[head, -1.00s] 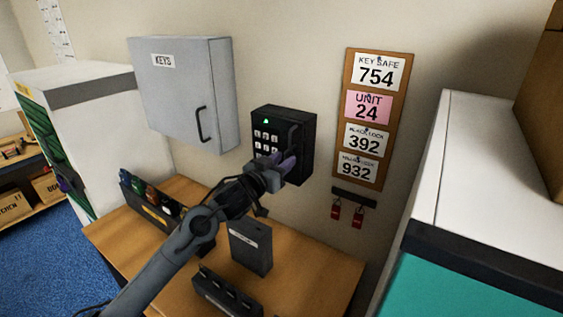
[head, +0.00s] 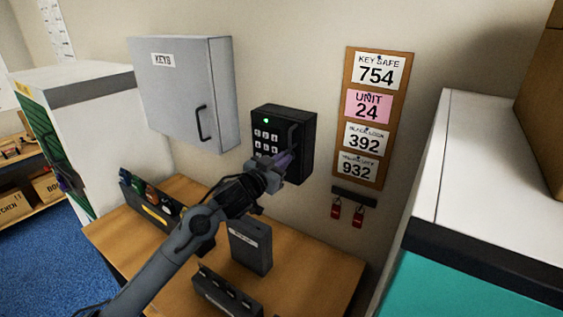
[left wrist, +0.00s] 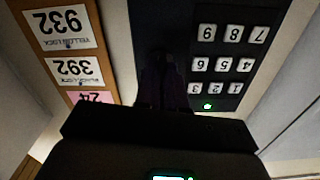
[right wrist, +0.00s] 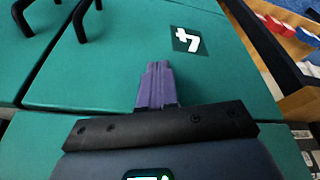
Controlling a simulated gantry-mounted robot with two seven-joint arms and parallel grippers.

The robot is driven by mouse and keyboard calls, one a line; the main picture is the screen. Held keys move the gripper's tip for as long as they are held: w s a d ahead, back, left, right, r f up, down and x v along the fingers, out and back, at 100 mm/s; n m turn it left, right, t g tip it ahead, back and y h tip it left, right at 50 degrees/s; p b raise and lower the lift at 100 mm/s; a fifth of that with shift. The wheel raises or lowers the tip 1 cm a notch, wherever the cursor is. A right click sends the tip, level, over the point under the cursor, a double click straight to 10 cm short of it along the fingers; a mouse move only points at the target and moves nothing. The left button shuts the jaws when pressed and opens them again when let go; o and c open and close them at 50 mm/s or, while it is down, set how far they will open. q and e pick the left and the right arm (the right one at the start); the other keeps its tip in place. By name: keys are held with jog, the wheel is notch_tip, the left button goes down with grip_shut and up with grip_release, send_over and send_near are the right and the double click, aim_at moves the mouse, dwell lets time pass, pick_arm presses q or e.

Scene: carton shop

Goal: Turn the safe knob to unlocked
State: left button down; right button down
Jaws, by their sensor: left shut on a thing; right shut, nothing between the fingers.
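The key safe (head: 281,115) is a black box on the wall with a white-key keypad (head: 266,141) and a lit green light (head: 266,121). My left gripper (head: 286,160) is at the lower right of its front, shut on the safe knob, which its fingers mostly hide. In the left wrist view the dark fingers (left wrist: 165,88) meet the black front beside the keypad (left wrist: 228,55); the knob's pointing cannot be told. My right gripper (right wrist: 157,82) is shut and empty in the right wrist view, out of the head view.
A grey KEYS cabinet (head: 180,95) hangs left of the safe. A board of number cards (head: 396,110) and red tags (head: 357,217) are to the right. A wooden table (head: 316,275) below holds dark boxes.

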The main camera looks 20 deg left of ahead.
pick_arm(q)
jog(key=shift+m+b, duration=2.4)
jog(key=shift+m, duration=5.4)
jog(key=c, duration=1.2)
grip_release()
jog(key=shift+s, duration=0.1)
